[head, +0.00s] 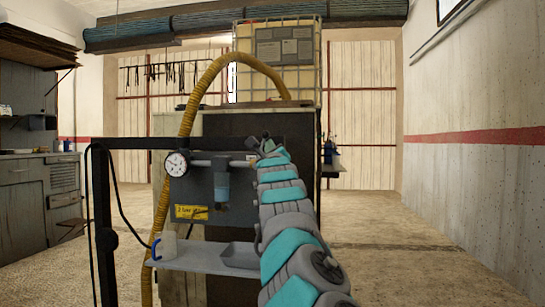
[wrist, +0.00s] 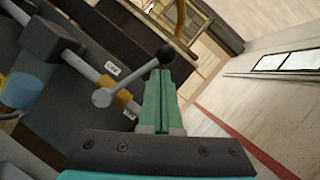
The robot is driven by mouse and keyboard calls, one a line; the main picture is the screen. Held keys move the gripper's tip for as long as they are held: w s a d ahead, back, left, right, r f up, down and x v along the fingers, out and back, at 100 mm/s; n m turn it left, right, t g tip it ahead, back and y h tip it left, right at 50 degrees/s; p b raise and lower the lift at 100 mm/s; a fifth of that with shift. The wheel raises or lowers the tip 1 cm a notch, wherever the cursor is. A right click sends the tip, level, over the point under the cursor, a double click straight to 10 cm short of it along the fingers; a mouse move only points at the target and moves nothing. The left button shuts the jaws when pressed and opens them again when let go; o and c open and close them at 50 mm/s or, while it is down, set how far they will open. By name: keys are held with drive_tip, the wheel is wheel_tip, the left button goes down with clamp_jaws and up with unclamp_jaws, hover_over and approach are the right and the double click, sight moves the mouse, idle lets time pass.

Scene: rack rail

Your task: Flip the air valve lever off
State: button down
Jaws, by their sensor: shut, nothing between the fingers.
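The air valve lever shows in the wrist view as a grey rod (wrist: 133,77) with a black ball knob (wrist: 165,53) and a round grey hub (wrist: 101,98). It slants across the grey pipe at a brass-coloured valve body (wrist: 107,81). My gripper (wrist: 159,74) has its two green fingers shut together and empty. Its tips are right beside the lever's knob end; I cannot tell whether they touch. In the head view my gripper (head: 267,146) is at the right end of the pipe (head: 222,161), and my arm hides the valve.
A pressure gauge (head: 177,163) and a blue filter bowl (head: 222,182) are on the dark panel left of my arm. A shelf (head: 200,258) with a grey tray (head: 240,255) lies below. A yellow hose (head: 187,112) arches over the panel. Open floor (head: 420,265) lies to the right.

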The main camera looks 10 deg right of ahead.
drive_tip(key=shift+w+a+r+n+g+y+p, duration=0.15)
drive_tip(key=shift+a+r+n+y+p, duration=0.15)
drive_tip(key=shift+n, duration=0.45)
drive_tip(key=shift+s+a+r+n+g+y+p, duration=0.1)
drive_tip(key=shift+a+n+g+y+p, duration=0.2)
drive_tip(key=shift+n, duration=0.5)
drive_tip(key=shift+w+a+r+n+g+y+p, duration=0.1)
drive_tip(key=shift+r+n+y, duration=0.1)
drive_tip(key=shift+n+y, duration=0.4)
drive_tip(key=shift+a+n, duration=0.15)
drive_tip(key=shift+n, duration=0.2)
